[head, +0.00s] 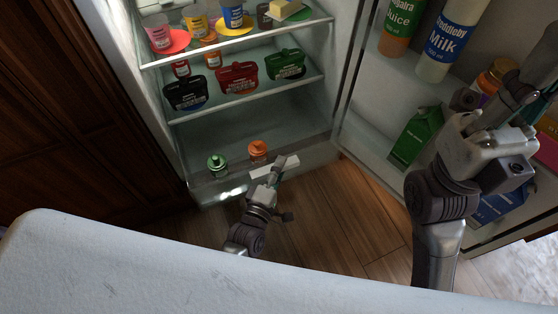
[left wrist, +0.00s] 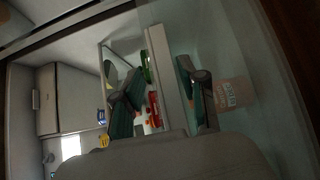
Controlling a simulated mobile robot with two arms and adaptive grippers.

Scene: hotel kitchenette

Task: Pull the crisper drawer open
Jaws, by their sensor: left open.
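The crisper drawer (head: 225,188) is the clear bin at the bottom of the open fridge. It looks shut. A green-lidded jar (head: 217,164) and an orange-lidded jar (head: 258,151) show in or behind it. Its pale bar handle (head: 288,164) is on the front, and also shows in the left wrist view (left wrist: 168,75). My left gripper (head: 273,172) is at the handle. In the left wrist view its fingers (left wrist: 160,92) are apart, one on each side of the bar; contact cannot be told.
The fridge door (head: 360,120) stands open on the right, with juice (head: 402,25), milk (head: 447,38) and a green carton (head: 416,138). Shelves above the drawer hold several tubs and cups. Wood floor (head: 345,225) lies clear before the drawer. A pale surface (head: 120,265) fills the lower front.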

